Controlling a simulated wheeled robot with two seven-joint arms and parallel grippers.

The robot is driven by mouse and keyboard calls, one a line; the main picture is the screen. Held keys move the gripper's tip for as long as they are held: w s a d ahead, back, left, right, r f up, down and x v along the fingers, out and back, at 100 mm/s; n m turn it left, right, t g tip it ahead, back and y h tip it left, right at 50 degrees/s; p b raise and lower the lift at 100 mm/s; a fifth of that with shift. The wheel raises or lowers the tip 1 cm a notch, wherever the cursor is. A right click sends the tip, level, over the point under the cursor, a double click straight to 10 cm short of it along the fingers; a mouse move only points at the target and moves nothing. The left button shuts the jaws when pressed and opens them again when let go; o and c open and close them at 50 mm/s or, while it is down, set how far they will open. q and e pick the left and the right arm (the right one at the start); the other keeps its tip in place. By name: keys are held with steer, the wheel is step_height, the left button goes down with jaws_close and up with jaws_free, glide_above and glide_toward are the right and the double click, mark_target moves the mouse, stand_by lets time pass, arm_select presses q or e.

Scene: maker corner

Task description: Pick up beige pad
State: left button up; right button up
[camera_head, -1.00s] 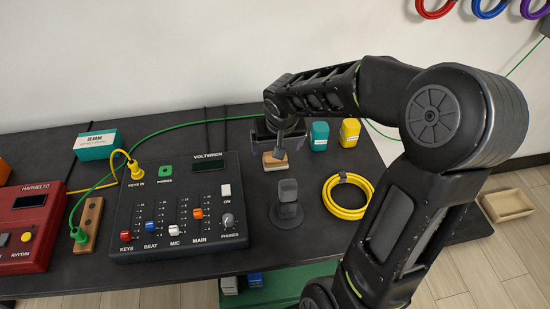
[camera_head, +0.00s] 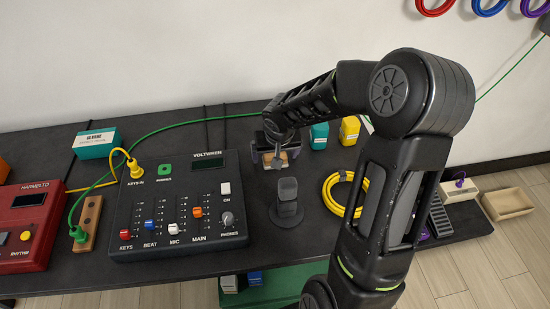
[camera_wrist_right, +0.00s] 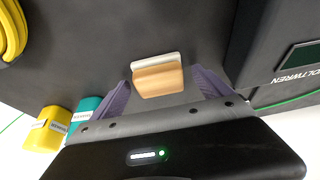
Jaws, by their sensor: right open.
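The beige pad (camera_head: 283,157) is a small tan block lying on the dark table, right of the mixer, partly hidden by my right gripper (camera_head: 275,150). In the right wrist view the pad (camera_wrist_right: 158,80) shows a wooden tan side and a pale grey strip. It lies between the two purple fingers of my right gripper (camera_wrist_right: 162,92), with a gap on each side. The gripper is open, and whether its fingertips reach down around the pad is hard to tell. My left gripper is not in view.
The black mixer (camera_head: 180,205) stands left of the pad. A dark stand (camera_head: 287,205) is in front of it. Teal (camera_head: 319,136) and yellow (camera_head: 350,130) boxes stand right, behind a coiled yellow cable (camera_head: 333,196). A green cable (camera_head: 165,126) runs behind.

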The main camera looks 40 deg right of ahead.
stand_by(0.6)
steer(key=c, duration=1.5)
steer(key=shift+r, duration=0.1)
step_height(320, 180, up, 10)
steer(key=shift+f+p, duration=0.1)
steer(key=shift+p, duration=0.4)
